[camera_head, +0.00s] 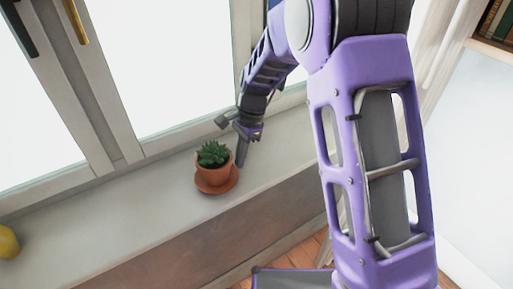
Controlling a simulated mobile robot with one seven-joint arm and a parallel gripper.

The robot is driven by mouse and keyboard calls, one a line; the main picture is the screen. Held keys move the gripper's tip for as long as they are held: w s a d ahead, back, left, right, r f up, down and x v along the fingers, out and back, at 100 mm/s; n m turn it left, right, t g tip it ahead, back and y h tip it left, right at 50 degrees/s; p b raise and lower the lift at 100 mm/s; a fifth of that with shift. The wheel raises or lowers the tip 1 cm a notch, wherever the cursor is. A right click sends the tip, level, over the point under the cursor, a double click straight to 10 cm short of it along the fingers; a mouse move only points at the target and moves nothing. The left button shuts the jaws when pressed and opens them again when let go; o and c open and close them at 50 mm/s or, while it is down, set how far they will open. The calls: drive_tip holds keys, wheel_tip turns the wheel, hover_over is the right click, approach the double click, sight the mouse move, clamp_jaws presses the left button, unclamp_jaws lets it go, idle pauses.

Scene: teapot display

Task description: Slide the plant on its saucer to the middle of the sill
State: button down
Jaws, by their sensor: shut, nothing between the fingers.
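A small green succulent (213,153) grows in a terracotta pot (213,170). The pot stands upright on a terracotta saucer (231,183). The saucer rests on the grey window sill (130,206). My gripper (241,160) is just to the right of the plant, pointing down, with its fingers shut and empty. Its tip is close beside the pot and the saucer's right edge. I cannot tell whether it touches either one.
A yellow object (8,242) sits at the left end of the sill. The sill between it and the plant is clear. The window frame (120,165) runs behind the sill, and a bookshelf (495,40) stands at the upper right.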

drive_tip(key=s+a+p, duration=0.1)
drive_tip(key=s+a, duration=0.3)
drive_tip(key=a, duration=0.2)
drive_tip(key=s+a+p, duration=0.2)
drive_tip(key=s+a, duration=0.2)
drive_tip(key=a, duration=0.2)
drive_tip(key=s+a+p, duration=0.1)
drive_tip(key=s+a, duration=0.3)
drive_tip(key=a, duration=0.1)
drive_tip(key=shift+a+p, duration=0.3)
drive_tip(key=shift+a, duration=0.1)
drive_tip(key=shift+d, duration=0.1)
drive_tip(key=shift+w+d, duration=0.7)
drive_tip(key=shift+d, duration=0.2)
drive_tip(key=shift+w+d, duration=0.4)
drive_tip(key=shift+d, duration=0.2)
drive_tip(key=p+v, duration=0.1)
drive_tip(key=v, duration=0.9)
drive_tip(key=shift+d, duration=0.1)
